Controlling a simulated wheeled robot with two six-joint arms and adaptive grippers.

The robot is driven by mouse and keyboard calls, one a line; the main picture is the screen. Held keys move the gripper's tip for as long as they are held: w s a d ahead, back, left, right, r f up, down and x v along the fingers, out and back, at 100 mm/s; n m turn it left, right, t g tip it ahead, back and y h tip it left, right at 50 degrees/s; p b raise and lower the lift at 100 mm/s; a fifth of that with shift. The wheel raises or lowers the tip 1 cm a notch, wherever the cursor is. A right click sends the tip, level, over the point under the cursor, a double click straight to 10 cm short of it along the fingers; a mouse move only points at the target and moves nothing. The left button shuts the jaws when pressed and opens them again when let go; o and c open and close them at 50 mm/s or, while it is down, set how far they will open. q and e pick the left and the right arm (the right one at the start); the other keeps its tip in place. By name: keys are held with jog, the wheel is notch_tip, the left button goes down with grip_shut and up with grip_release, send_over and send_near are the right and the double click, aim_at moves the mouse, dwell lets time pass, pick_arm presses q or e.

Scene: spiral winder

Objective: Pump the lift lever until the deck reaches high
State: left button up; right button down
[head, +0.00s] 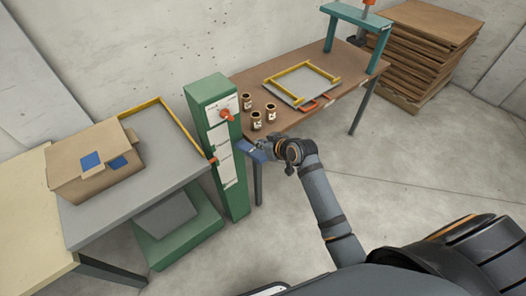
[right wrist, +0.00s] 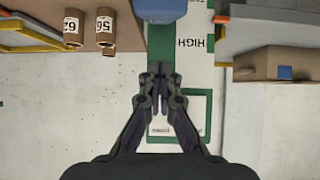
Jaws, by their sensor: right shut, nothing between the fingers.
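The lift deck (head: 165,110) is a grey platform with a yellow rail, carrying a cardboard box (head: 95,160). Beside it stands a green post (head: 236,190) with a white scale and a small red pointer (head: 213,160) near deck height. In the right wrist view the scale shows the word HIGH (right wrist: 195,43), upside down. A blue lever handle (head: 250,151) sticks out at the post's right side; it also shows in the right wrist view (right wrist: 162,9). My right gripper (head: 261,146) is shut and empty close by the handle; contact is unclear. My left gripper is out of view.
A brown table (head: 285,122) right of the post holds several labelled jars (head: 270,111) and a yellow-railed tray (head: 297,92). A red knob (head: 226,114) sits on the post. A pale table (head: 30,220) is at left. Open floor lies in front.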

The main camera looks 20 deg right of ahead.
aim_at(263, 157)
jog(key=f, duration=0.1)
jog(key=s+f, duration=0.1)
jog(key=f, duration=0.1)
jog(key=shift+s+d+f+p, duration=0.2)
jog(key=shift+d+f+p, duration=0.1)
jog(key=shift+p, duration=0.1)
jog(key=shift+f, duration=0.15)
